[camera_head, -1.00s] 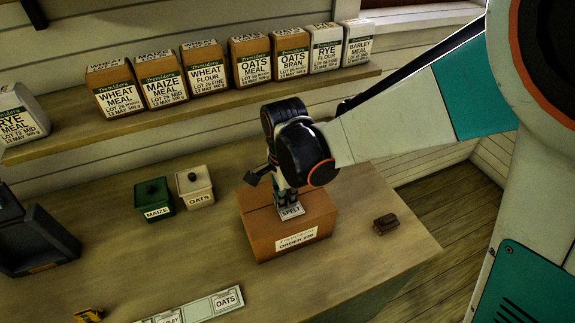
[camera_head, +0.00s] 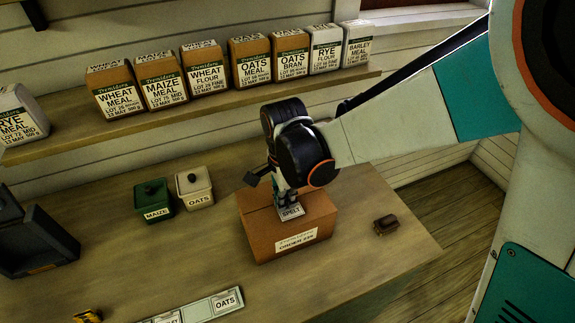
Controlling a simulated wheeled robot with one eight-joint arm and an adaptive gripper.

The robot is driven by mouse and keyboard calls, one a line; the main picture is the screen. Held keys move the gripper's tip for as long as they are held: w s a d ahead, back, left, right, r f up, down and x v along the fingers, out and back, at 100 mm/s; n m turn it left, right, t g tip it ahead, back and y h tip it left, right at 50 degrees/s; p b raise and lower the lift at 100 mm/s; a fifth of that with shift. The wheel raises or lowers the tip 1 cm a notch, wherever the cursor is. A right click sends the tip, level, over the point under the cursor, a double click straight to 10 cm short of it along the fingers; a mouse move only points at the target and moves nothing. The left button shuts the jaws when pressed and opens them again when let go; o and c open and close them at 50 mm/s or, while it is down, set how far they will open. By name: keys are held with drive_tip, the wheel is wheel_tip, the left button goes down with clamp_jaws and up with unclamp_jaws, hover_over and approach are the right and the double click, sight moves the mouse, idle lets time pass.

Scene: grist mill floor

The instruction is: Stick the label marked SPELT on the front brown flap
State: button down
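The brown box (camera_head: 268,236) sits on the table with its flaps closed, and a white order label (camera_head: 297,240) is on its front side. The white SPELT label (camera_head: 291,212) lies at the front flap (camera_head: 262,224) on the box top. My gripper (camera_head: 288,205) points down over the label, with its fingertips at the label's rear edge. The fingers are small and dark here, so I cannot tell whether they grip the label or only press on it. The rear part of the box top is partly hidden by my gripper.
A green MAIZE canister (camera_head: 154,201) and a pale OATS canister (camera_head: 195,187) stand left of the box. A label strip (camera_head: 195,308) lies at the front. A small brown block (camera_head: 386,224) lies to the right. Several flour bags stand on the shelf (camera_head: 215,103) behind.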

drive_tip(key=shift+f+b, duration=0.35)
drive_tip(key=shift+b, duration=0.05)
idle(1.0)
idle(0.4)
drive_tip(key=c, duration=1.2)
unclamp_jaws()
drive_tip(key=shift+o, duration=0.2)
drive_tip(key=shift+r, duration=0.1)
drive_tip(key=shift+r+p, duration=2.45)
drive_tip(key=shift+r, duration=1)
